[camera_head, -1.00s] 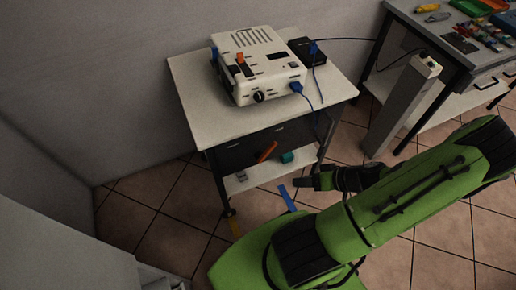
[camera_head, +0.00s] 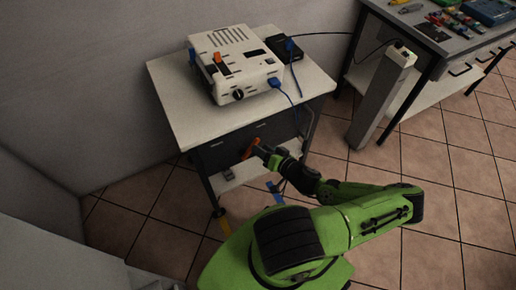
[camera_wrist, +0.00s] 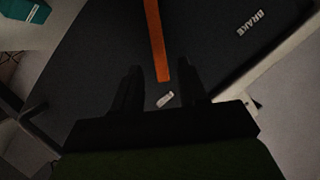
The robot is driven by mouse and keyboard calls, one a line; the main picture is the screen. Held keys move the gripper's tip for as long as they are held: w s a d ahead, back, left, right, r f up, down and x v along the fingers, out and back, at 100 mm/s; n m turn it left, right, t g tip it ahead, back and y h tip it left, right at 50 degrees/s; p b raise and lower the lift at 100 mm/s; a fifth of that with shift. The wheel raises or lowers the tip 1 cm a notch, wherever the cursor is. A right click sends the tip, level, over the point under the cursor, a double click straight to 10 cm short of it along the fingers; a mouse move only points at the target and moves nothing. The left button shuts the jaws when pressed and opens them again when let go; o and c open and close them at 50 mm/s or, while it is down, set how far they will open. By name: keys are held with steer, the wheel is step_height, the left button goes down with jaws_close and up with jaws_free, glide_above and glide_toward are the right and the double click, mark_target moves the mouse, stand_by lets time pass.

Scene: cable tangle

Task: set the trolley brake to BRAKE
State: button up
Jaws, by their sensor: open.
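The trolley (camera_head: 190,118) stands against the wall with a dark front panel under its white top. An orange brake lever (camera_head: 248,148) sits on that panel. In the wrist view the orange lever (camera_wrist: 156,40) runs down from the top edge, and its end lies between my open fingers. The word BRAKE (camera_wrist: 251,23) is printed on the dark panel to the right of the lever, and the lever does not point at it. A small white label (camera_wrist: 165,99) lies just below the lever's end. My gripper (camera_wrist: 155,90) is open around the lever's end, with no clear contact visible.
A white device (camera_head: 235,62) with a blue cable and a black box (camera_head: 284,48) stand on the trolley top. A grey post (camera_head: 383,97) and a workbench (camera_head: 440,45) with tools stand to the right. A teal object (camera_wrist: 25,10) shows in the wrist view's corner.

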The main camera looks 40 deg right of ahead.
steer(key=shift+x, duration=1.45)
jaws_close()
